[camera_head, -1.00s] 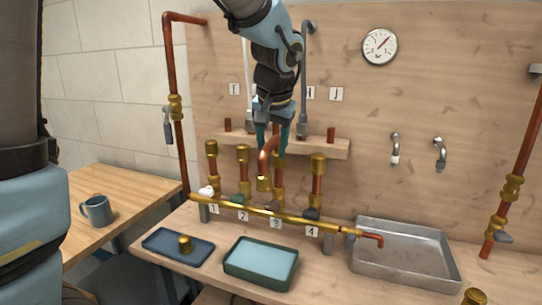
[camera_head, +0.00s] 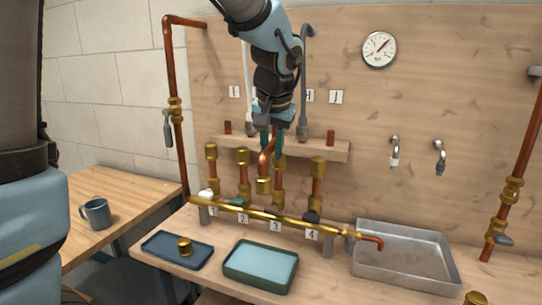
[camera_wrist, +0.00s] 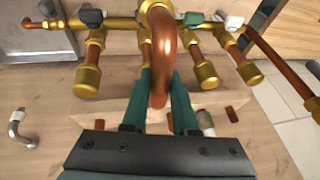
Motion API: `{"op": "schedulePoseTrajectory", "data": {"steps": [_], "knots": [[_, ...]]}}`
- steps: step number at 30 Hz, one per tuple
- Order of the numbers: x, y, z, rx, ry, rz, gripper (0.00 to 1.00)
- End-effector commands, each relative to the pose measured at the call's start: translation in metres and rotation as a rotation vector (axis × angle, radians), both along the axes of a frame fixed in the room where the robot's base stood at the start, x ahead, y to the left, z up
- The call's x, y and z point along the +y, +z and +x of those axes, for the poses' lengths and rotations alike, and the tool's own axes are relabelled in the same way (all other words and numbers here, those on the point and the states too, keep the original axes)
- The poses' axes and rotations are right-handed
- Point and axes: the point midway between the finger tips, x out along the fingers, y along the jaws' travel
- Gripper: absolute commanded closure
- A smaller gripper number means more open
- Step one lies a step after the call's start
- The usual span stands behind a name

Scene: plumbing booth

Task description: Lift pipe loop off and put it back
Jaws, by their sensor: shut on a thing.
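The copper pipe loop (camera_head: 267,157) is a bent tube with a brass end (camera_head: 263,186), near the third riser of the brass manifold (camera_head: 250,211). My gripper (camera_head: 272,145) comes down from above and is shut on the loop's copper bend. In the wrist view the loop (camera_wrist: 160,40) arches between the two green fingers of my gripper (camera_wrist: 162,105). The loop's rear end is hidden behind the bend and fingers, so I cannot tell whether it is seated. Other brass-topped risers (camera_head: 318,170) stand close on both sides.
A wooden shelf (camera_head: 336,150) with copper stubs is just behind the risers. A blue tray (camera_head: 160,252) with a brass fitting, a green tray (camera_head: 261,283) and a metal basin (camera_head: 418,284) stand in front. A mug (camera_head: 96,212) is on the left table.

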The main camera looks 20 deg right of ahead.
Motion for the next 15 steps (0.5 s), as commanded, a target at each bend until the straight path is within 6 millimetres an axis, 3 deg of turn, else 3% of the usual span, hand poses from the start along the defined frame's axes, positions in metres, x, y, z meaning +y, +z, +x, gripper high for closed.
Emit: {"op": "schedulePoseTrajectory", "data": {"steps": [5, 15], "knots": [[-0.001, 0.012, 0.001, -0.005, 0.001, -0.004, 1.0], [-0.001, 0.076, 0.001, -0.003, 0.001, -0.006, 1.0]]}}
